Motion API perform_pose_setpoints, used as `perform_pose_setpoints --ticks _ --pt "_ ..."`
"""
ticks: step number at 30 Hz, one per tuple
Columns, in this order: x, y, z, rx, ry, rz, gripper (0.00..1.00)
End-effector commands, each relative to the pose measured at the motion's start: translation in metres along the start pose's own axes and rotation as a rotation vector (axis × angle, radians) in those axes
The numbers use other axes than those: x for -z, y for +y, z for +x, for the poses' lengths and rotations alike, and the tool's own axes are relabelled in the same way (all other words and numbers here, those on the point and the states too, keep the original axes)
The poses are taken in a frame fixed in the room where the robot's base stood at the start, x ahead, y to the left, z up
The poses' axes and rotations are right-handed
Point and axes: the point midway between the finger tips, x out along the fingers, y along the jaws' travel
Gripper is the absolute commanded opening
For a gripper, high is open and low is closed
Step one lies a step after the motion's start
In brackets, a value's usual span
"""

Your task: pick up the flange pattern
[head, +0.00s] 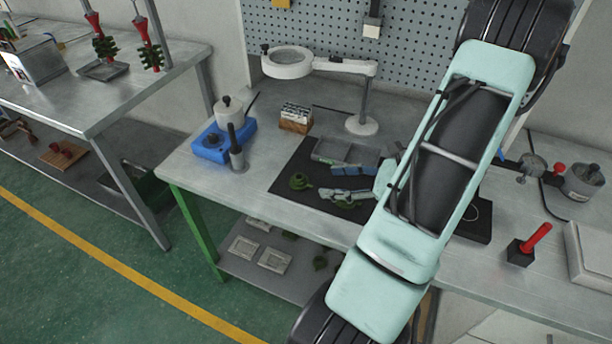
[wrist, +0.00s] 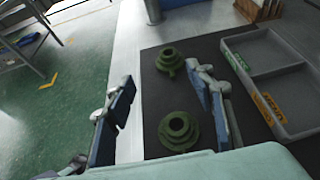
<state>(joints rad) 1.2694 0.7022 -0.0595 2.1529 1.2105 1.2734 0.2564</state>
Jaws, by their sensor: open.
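Two green, stepped, round flange patterns lie on a dark mat (head: 282,189). In the wrist view, one flange pattern (wrist: 169,62) is farther off, near the fingertips. The other flange pattern (wrist: 178,131) is nearer the camera, close to the right finger. In the head view the first one (head: 300,181) shows clear of the fingers, and the second (head: 346,204) is partly hidden by my gripper (head: 343,183). My gripper, also in the wrist view (wrist: 160,76), is open with nothing held. Its blue-padded fingers stand either side of the patterns in that view; their height above the mat is unclear.
A grey compartment tray (wrist: 255,72) with coloured labels lies right of the patterns. A magnifier lamp (head: 362,125), a wooden block (head: 296,124) and a blue-based pot (head: 212,154) stand behind and left. The bench's front-left surface is clear.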

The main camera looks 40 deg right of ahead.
Motion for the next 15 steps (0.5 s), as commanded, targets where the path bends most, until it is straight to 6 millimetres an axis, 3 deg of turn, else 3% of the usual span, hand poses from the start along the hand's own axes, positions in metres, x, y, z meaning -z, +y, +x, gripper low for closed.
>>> perform_pose_setpoints --ticks 4,15 --pt "0.000 -0.003 0.001 0.034 -0.032 0.040 0.49" --pt "-0.001 -0.005 0.049 0.034 -0.032 0.040 0.49"
